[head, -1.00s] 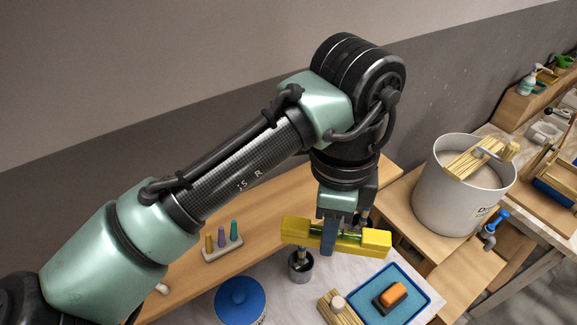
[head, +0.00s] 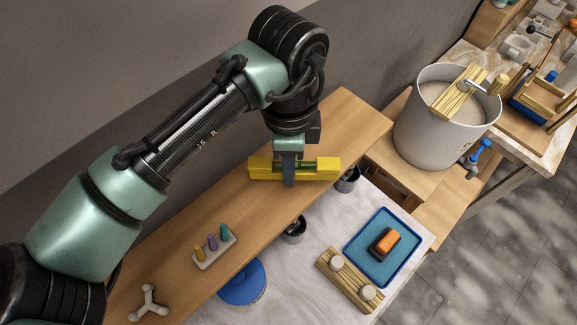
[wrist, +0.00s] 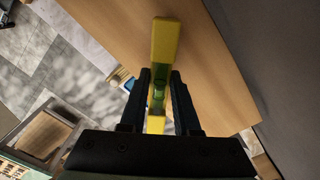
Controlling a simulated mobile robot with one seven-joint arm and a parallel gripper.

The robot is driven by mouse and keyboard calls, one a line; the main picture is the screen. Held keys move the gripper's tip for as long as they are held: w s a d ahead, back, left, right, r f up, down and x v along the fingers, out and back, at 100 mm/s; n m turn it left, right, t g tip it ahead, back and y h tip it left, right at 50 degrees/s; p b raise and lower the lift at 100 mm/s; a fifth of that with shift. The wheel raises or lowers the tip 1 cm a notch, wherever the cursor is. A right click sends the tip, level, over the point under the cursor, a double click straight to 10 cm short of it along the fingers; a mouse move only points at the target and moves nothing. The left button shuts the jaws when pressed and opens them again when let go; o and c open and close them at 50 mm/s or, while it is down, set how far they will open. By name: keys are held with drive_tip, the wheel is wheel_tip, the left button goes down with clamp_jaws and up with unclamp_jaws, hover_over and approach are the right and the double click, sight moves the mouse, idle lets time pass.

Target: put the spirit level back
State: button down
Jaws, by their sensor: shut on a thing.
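The yellow spirit level (head: 322,169) has a green vial window at its middle. My gripper (head: 288,178) is shut on it at the middle and holds it level, lengthwise across the picture. It is over or at the wooden shelf (head: 345,118); I cannot tell whether it touches the wood. In the wrist view the level (wrist: 164,45) stands out between the two dark fingers (wrist: 158,100), with the shelf wood (wrist: 215,90) behind it.
On the shelf are a holder with coloured pegs (head: 215,252) and a white three-armed piece (head: 148,303). Below are a blue-lidded tub (head: 243,282), dark cups (head: 294,231), a blue tray with an orange-topped block (head: 383,243), and a wooden rack (head: 350,280). A large bucket (head: 432,130) stands right.

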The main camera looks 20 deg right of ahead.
drive_tip(key=shift+f+p, duration=0.4)
drive_tip(key=shift+f, duration=1.4)
drive_tip(key=shift+f, duration=0.1)
drive_tip(key=c, duration=0.6)
unclamp_jaws()
drive_tip(key=shift+c, duration=0.2)
wheel_tip(320, 180, up, 12)
drive_tip(key=b, duration=0.3)
drive_tip(key=shift+b, duration=0.35)
